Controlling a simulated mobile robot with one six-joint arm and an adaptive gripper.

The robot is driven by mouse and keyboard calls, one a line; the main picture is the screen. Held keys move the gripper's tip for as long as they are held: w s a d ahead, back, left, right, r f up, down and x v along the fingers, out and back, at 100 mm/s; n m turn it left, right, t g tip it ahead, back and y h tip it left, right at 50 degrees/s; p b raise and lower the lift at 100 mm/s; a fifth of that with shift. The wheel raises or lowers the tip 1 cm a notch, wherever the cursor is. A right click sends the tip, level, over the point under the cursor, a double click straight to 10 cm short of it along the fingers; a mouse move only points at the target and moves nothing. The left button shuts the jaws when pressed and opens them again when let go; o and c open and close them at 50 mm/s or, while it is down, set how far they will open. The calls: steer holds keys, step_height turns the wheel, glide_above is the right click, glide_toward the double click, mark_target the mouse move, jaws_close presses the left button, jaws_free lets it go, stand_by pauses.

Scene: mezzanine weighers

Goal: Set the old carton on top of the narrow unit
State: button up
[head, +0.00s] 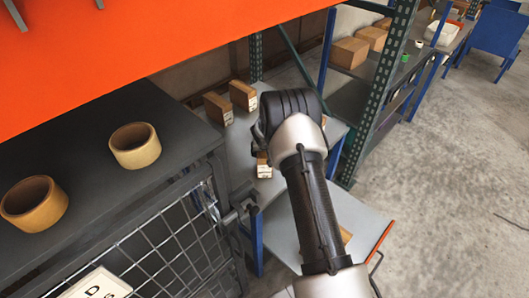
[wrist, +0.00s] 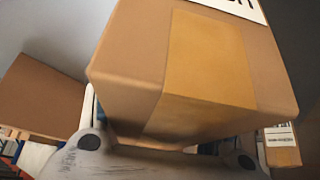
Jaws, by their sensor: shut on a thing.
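A brown carton (wrist: 190,75) with a paler tape strip and a white label fills the middle of the wrist view. My gripper (wrist: 168,152) is shut on it, with a grey fingertip at each lower side. In the head view my own arm hides most of the gripper. A small labelled carton (head: 263,166) shows just beside my wrist there; I cannot tell if it is the held one. A dark cabinet (head: 95,130) with a wire-mesh door stands at left. No label shows which piece is the narrow unit.
Two tape rolls (head: 135,146) (head: 34,203) stand on the cabinet top, with bare room around them. Two cartons (head: 242,95) (head: 217,108) stand on the grey shelf behind. An orange beam (head: 120,45) crosses above. A green rack post (head: 385,85) rises right of my arm.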

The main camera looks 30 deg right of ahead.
steer(key=shift+r, duration=0.2)
steer(key=shift+f, duration=0.1)
steer(key=shift+f, duration=0.15)
steer(key=o, duration=1.4)
steer(key=shift+o, duration=0.2)
